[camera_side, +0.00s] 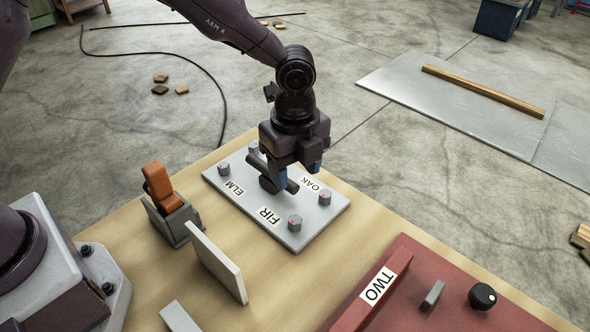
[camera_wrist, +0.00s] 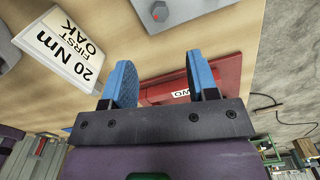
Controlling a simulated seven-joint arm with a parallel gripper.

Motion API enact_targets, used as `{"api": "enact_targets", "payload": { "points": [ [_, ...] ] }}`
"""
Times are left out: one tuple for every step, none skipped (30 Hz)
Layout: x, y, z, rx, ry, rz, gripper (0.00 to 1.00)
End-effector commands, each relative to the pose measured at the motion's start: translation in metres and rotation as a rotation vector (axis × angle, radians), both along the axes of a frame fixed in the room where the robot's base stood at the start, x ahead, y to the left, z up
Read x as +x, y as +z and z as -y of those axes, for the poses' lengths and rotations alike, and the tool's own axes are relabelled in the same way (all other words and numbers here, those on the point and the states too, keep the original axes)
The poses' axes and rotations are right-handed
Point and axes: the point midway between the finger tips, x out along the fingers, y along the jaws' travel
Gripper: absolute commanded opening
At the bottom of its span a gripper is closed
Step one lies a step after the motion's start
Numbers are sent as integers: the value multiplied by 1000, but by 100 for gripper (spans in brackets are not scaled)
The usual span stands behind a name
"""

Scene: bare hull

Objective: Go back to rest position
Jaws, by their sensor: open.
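My gripper (camera_side: 300,175) hangs over the far part of a light grey plate (camera_side: 250,208) with several hex bolts and labels ELM, FIR and OAK. A dark, rounded handle-like piece (camera_side: 268,184) shows beside my fingers at the plate's middle; I cannot tell whether they touch. In the wrist view my gripper (camera_wrist: 160,64) has its two blue fingers apart, with nothing held between them. A corner of the plate (camera_wrist: 190,16) with one bolt shows at the top of that view.
An orange-handled tool (camera_side: 158,180) stands in a grey holder (camera_side: 174,222). A white upright card (camera_side: 217,262) stands near it; the wrist view shows a card (camera_wrist: 62,48) reading "20 Nm FIRST OAK". A red panel (camera_side: 440,270) marked TWO, with a black knob, lies at right.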

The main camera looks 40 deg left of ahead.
Motion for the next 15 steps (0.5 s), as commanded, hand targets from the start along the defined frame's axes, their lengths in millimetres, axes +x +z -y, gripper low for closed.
{"api": "enact_targets", "payload": {
  "points": [
    [0, 0, 0, 0, 0, 0, 54],
    [0, 0, 0, 0, 1, 0, 54],
    [0, 0, 0, 0, 7, 0, 54],
    [0, 0, 0, 0, 17, 0, 54],
    [0, 0, 0, 0, 31, 0, 54],
    [0, 0, 0, 0, 60, -2, 54],
    [-1, -1, 1, -2, 90, -7, 54],
    [-5, -2, 1, -3, 124, -18, 54],
    [-12, -6, -1, 2, 181, -43, 54],
    [-19, -9, -4, 11, 232, -62, 54],
    [-24, -8, -9, 22, 290, -71, 54],
    [-32, -2, -17, 40, 376, -74, 54],
    [-36, 3, -23, 51, 435, -72, 54],
    [-40, 9, -29, 61, 489, -66, 54],
    [-46, 16, -36, 73, 557, -58, 54]
  ]
}}
